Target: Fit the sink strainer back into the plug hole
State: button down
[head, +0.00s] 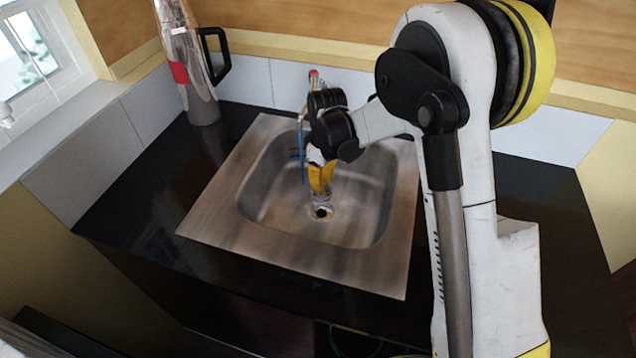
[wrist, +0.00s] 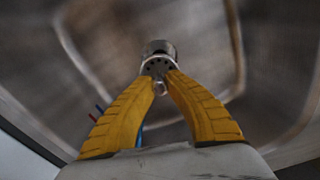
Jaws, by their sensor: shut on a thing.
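My gripper (head: 320,185) has yellow fingers and points down into the steel sink (head: 258,200). In the wrist view my gripper (wrist: 160,80) has its fingertips closed together on the sink strainer (wrist: 158,64). The strainer is a small metal cup with dark holes in its face and a small knob by the fingertips. In the head view the plug hole (head: 322,213) is a dark opening with a pale ring in the sink floor, just below the fingers. The strainer looks close above it, but I cannot tell whether they touch. The plug hole is not clear in the wrist view.
The sink walls surround my gripper. A tall shiny jug (head: 188,70) with a black handle stands at the back left. The dark worktop (head: 130,195) is otherwise mostly clear. Tiled splashback (head: 245,80) runs behind, and a window is at the left.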

aim_at(324, 181)
jog(key=shift+n, duration=0.8)
notch_tip(324, 181, down, 4)
jog(key=b, duration=0.3)
jog(key=shift+r, duration=0.1)
jog(key=shift+f+b, duration=0.85)
jog(key=shift+f, duration=0.15)
jog(key=shift+f+b, duration=1.25)
jog(key=shift+f, duration=0.05)
jog(key=c, duration=1.4)
grip_release()
jog(key=shift+c, duration=0.2)
jog(key=r, duration=1.2)
jog(key=shift+s+d, duration=0.1)
jog(key=shift+d, duration=0.15)
